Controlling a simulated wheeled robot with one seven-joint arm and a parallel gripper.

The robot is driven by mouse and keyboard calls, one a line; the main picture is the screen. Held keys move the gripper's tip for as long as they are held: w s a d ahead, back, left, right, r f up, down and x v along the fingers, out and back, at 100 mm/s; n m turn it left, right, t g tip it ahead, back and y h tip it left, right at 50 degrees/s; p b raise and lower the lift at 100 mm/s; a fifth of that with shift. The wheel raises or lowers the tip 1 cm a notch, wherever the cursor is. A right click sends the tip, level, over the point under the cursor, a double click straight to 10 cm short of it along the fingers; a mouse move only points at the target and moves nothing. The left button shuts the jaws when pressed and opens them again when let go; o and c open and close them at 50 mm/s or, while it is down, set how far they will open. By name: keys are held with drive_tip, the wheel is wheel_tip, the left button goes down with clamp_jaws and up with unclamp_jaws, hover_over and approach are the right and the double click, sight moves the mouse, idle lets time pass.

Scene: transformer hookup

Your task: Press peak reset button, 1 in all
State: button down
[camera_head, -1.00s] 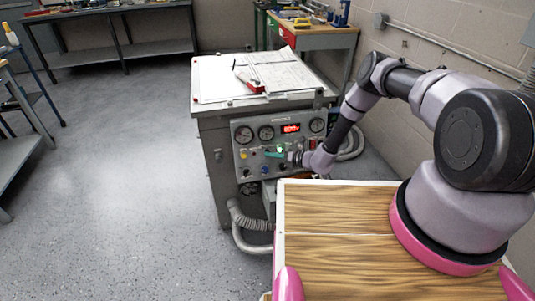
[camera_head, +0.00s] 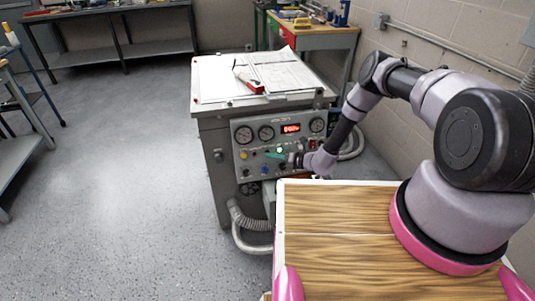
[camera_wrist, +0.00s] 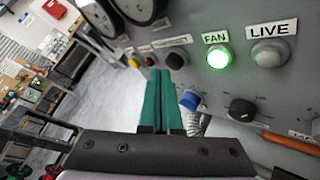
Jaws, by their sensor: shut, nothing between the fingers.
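My gripper (camera_wrist: 160,74) is shut and empty. Its green fingers point at the grey control panel (camera_wrist: 232,80) in the wrist view. A dark round button (camera_wrist: 177,58) sits just right of the fingertips under a small label that I cannot read surely. A yellow button (camera_wrist: 133,62) is to the left of the tips. I cannot tell surely which button is peak reset, or whether the fingertips touch the panel. In the head view my gripper (camera_head: 272,155) is in front of the same panel (camera_head: 243,181) and hides part of it.
A green lit FAN lamp (camera_wrist: 219,57), a LIVE lamp (camera_wrist: 269,52), a blue knob (camera_wrist: 190,99) and a black knob (camera_wrist: 241,109) surround the fingers. Gauges (camera_head: 243,134) and a red display (camera_head: 290,128) are above. Open floor (camera_head: 120,170) lies to the left.

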drive_tip(key=shift+s, duration=0.25)
drive_tip(key=shift+s+d+r, duration=0.15)
drive_tip(key=shift+s+d, duration=0.1)
drive_tip(key=shift+s, duration=0.5)
drive_tip(key=shift+s+d+r, duration=0.15)
drive_tip(key=shift+s+d, duration=0.05)
drive_tip(key=shift+s, duration=0.6)
drive_tip(key=shift+s+d+r, duration=0.15)
drive_tip(key=shift+s+d, duration=0.1)
drive_tip(key=shift+s, duration=0.5)
